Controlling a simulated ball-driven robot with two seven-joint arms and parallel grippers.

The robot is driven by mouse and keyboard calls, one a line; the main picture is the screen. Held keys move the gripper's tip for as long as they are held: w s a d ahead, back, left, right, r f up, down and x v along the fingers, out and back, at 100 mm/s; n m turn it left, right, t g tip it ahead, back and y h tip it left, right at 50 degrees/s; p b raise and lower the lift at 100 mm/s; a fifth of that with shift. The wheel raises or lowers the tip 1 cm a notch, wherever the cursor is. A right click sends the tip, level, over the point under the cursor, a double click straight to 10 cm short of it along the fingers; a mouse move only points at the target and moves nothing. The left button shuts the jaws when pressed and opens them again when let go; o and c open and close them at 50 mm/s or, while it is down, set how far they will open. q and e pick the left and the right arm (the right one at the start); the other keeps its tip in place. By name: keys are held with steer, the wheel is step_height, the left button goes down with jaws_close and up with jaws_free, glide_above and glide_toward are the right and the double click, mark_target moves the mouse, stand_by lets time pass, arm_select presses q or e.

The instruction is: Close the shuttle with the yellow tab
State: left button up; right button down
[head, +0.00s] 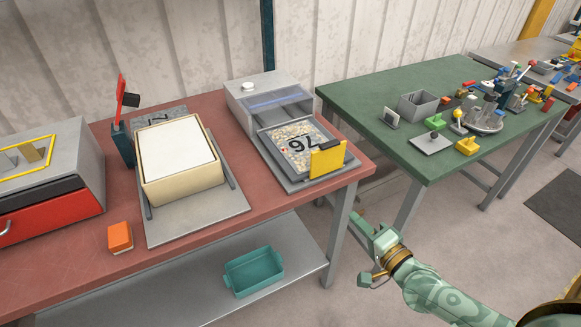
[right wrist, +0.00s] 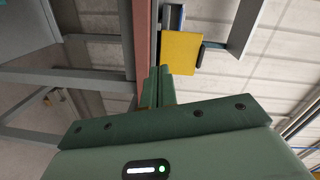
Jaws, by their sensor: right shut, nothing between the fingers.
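The shuttle (head: 290,141) is a flat tray with a speckled panel marked with dark digits. It sticks out toward the front from a grey machine (head: 245,98) with a clear window. An upright yellow tab (head: 327,158) stands at its front right corner, by the red table's edge; the tab also shows in the right wrist view (right wrist: 181,52). My right gripper (head: 359,217) is shut and empty, in front of the table edge and below right of the tab. In the right wrist view its closed fingers (right wrist: 159,72) point toward the tab, apart from it. My left gripper is not in view.
On the red table (head: 80,270) are a cream box (head: 150,185), an orange block (head: 120,236) and a red-fronted drawer unit (head: 45,205). A teal bin (head: 254,272) sits on the shelf below. A green table (head: 360,90) with several small parts stands right; open floor lies between.

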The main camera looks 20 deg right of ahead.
step_height(320, 180, up, 2)
steer(key=w+m+t, duration=0.1)
steer(key=m, duration=0.2)
steer(key=b, duration=0.1)
glide_toward(319, 169)
steer(key=shift+m, duration=0.4)
steer(key=w, duration=0.4)
steer(key=w+a, duration=0.1)
steer(key=w, duration=0.1)
steer(key=shift+w+r, duration=0.2)
steer(key=shift+w, duration=0.15)
